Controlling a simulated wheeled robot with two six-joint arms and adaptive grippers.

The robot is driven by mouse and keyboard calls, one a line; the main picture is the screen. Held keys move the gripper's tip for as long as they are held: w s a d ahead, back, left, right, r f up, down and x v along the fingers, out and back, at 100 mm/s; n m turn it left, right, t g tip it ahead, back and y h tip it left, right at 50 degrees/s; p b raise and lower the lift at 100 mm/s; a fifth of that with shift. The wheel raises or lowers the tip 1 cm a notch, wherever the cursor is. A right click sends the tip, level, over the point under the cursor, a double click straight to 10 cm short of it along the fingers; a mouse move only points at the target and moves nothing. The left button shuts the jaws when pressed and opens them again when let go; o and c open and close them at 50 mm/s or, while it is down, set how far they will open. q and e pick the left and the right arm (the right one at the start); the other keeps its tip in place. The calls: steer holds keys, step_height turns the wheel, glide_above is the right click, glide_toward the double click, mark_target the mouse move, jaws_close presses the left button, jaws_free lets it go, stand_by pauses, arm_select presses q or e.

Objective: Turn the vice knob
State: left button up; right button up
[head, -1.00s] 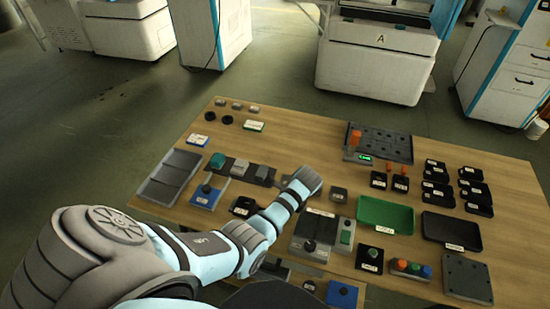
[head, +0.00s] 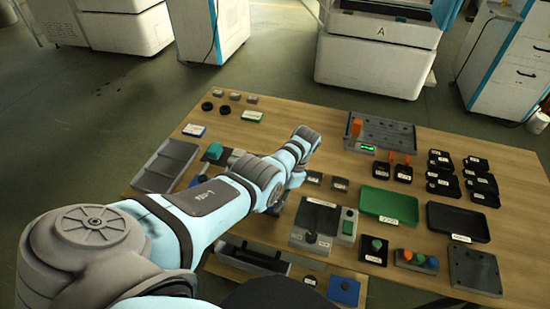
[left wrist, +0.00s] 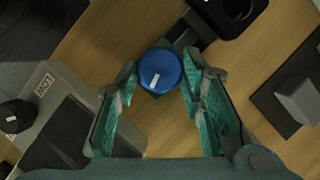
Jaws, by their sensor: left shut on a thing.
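In the left wrist view, a round blue knob (left wrist: 160,71) with a white mark on its top sits between the fingertips of my left gripper (left wrist: 160,82). The green-padded fingers are shut on the knob from both sides. A dark grey body, perhaps the vice, shows just behind the knob, partly hidden. In the head view my left arm reaches over the table (head: 345,275), and its forearm and wrist hide the knob and most of the gripper. My right gripper is in neither view.
A grey panel (left wrist: 62,115) with a black knob (left wrist: 14,117) lies left of the gripper in the wrist view. In the head view, a unit with a black knob (head: 311,237), a green tray (head: 388,204) and a black tray (head: 457,222) stand to the right.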

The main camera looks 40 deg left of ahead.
arm_select(q)
steer(key=n, duration=0.1)
steer(key=n+h+b, duration=0.1)
steer(key=n, duration=0.1)
steer(key=n+b, duration=0.1)
steer(key=shift+a+f+n+g+h, duration=0.15)
steer(key=shift+a+n+g+h, duration=0.1)
steer(key=shift+n+g+h, duration=0.05)
steer(key=shift+n+h+b, duration=0.4)
steer(key=shift+n, duration=0.5)
steer(key=shift+a+n+h, duration=0.15)
steer(key=shift+n+h, duration=0.25)
steer(key=shift+n, duration=0.5)
steer(key=n, duration=0.2)
steer(key=shift+s+a+n+h, duration=0.1)
steer(key=shift+n+h, duration=0.3)
steer(key=shift+a+n+t+h+p, duration=0.1)
steer(key=shift+n+t+h+p, duration=0.35)
steer(key=shift+n, duration=0.45)
steer(key=shift+n+t+h+p, duration=0.25)
steer(key=shift+n+p, duration=0.4)
steer(key=shift+n, duration=0.25)
steer(key=o, duration=1.1)
steer(key=shift+o, duration=0.2)
